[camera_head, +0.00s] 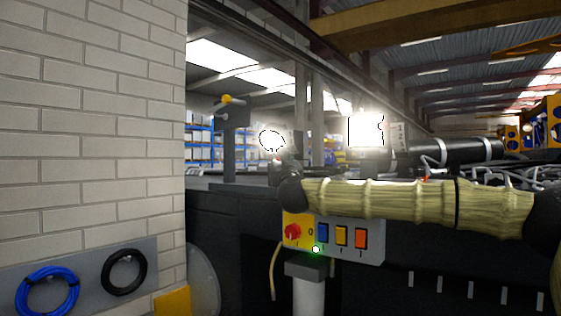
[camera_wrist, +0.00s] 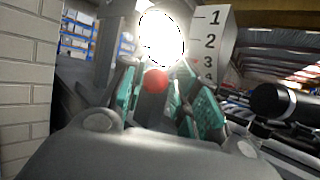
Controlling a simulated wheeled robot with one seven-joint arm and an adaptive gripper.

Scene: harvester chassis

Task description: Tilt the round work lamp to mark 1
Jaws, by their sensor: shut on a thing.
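The round work lamp (camera_head: 271,141) is lit and shows left of centre in the head view. It also glows white at the top of the wrist view (camera_wrist: 162,38). A red ball knob (camera_wrist: 155,81) sits just below the lamp, between the teal finger pads of my gripper (camera_wrist: 158,86), which is shut on it. A pale scale plate (camera_wrist: 212,42) with marks 1, 2, 3 and more below stands right of the lamp. I cannot tell exactly which mark the lamp points at. In the head view my arm hides the area below the lamp.
A lit square lamp (camera_head: 366,130) with its own numbered plate (camera_head: 400,136) stands to the right. A control box (camera_head: 373,252) with a red knob and coloured buttons is below my arm. A brick wall (camera_head: 90,120) closes the left side. Black cylinders (camera_head: 470,151) lie at right.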

